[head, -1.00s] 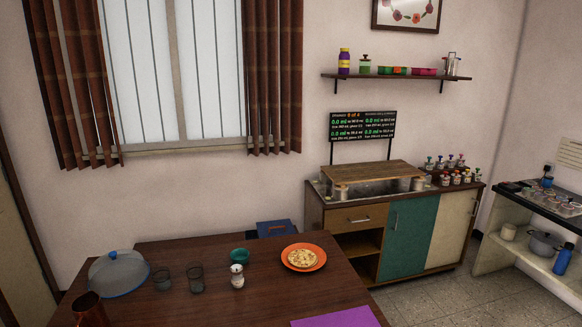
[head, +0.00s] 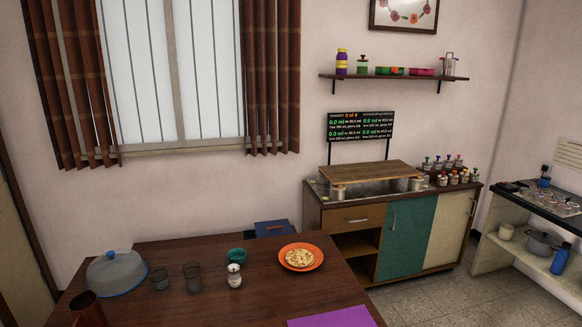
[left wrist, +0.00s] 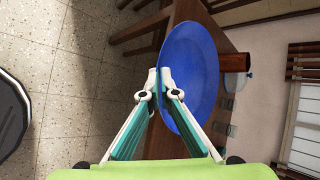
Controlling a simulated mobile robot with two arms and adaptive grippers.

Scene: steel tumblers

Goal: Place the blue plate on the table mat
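Neither the plate nor either gripper shows in the head view. The purple table mat (head: 332,317) lies flat at the front right edge of the wooden table (head: 215,300), cut off by the bottom of the head view. The visible part of the mat is bare. My right gripper is out of view.
The tabletop between the shaker and mat is clear.

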